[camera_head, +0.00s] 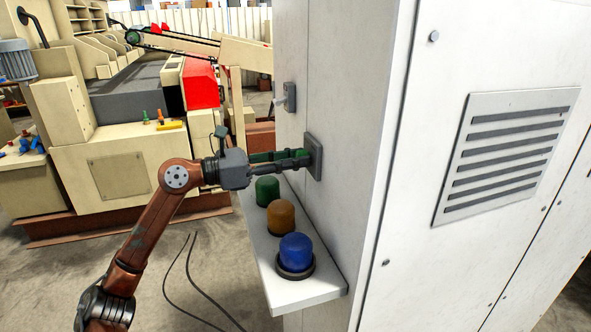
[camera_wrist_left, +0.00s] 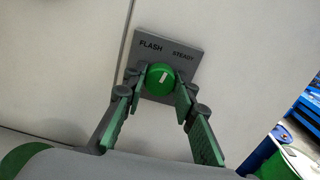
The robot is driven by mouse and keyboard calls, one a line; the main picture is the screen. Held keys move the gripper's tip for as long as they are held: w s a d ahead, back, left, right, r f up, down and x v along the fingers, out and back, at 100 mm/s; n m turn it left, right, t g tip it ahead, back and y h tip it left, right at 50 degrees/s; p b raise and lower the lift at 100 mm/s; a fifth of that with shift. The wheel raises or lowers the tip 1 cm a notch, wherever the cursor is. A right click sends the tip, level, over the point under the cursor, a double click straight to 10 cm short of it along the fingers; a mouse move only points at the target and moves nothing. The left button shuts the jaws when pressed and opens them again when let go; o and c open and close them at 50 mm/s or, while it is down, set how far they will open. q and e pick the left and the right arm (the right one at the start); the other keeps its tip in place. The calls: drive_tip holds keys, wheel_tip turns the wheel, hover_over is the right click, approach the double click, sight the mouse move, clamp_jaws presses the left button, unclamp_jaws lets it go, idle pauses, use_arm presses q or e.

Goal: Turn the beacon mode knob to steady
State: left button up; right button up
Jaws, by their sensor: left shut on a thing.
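The beacon mode knob (camera_wrist_left: 155,78) is round and green, with a short white mark tilted up and to the right. It sits on a grey plate (camera_wrist_left: 188,41) lettered FLASH on the left and STEADY on the right. The mark leans toward the STEADY side. In the head view the plate (camera_head: 315,148) is on the cabinet's side wall and the fingers hide the knob. My left gripper (camera_head: 303,157) is shut on the knob, with one finger on each side; it also shows in the wrist view (camera_wrist_left: 159,92). My right gripper is not in view.
A shelf (camera_head: 318,291) below the plate carries a green beacon (camera_head: 267,190), an orange beacon (camera_head: 281,216) and a blue beacon (camera_head: 296,251), close under my gripper. A small switch (camera_head: 289,97) is on the wall above. The white cabinet (camera_head: 410,270) fills the right.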

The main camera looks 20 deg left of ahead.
use_arm(q)
drive_tip(key=shift+f+m+b, duration=0.15)
drive_tip(key=shift+m+b, duration=2.1)
drive_tip(key=shift+m, duration=1.35)
drive_tip(key=o, duration=1.2)
drive_tip(key=shift+c, duration=0.2)
drive_tip(key=v, duration=1.2)
